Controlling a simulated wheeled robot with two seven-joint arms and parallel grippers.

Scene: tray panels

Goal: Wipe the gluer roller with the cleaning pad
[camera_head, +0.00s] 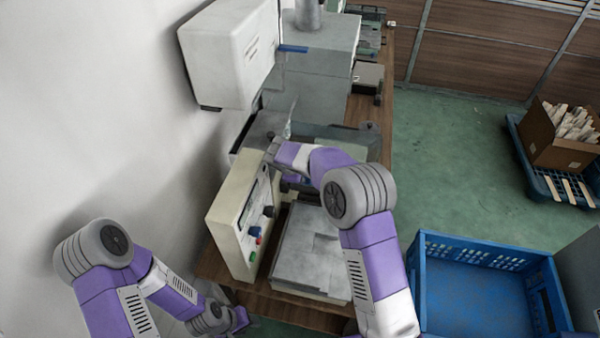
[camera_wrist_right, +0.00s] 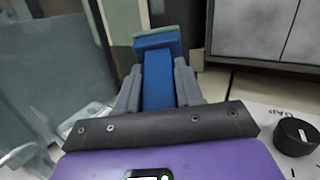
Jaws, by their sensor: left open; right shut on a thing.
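My right gripper (camera_wrist_right: 158,82) is shut on the blue handle of the cleaning pad (camera_wrist_right: 157,42) in the right wrist view. The pad's broad blue head with a pale greenish edge sticks out beyond the fingers, close to a pale upright panel. In the head view my right arm reaches over the machine in the middle, and its own links hide the pad. I cannot make out the gluer roller clearly in either view. My left gripper (camera_head: 239,319) is low at the left in the head view, open, beside the table's near end and away from the machine.
A cream control box (camera_head: 237,215) with knobs stands left of a grey metal tray (camera_head: 312,255) on the wooden table. A white wall unit (camera_head: 228,50) hangs above. A blue crate (camera_head: 480,250) and a cardboard box (camera_head: 562,145) are at the right. Green floor is clear between.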

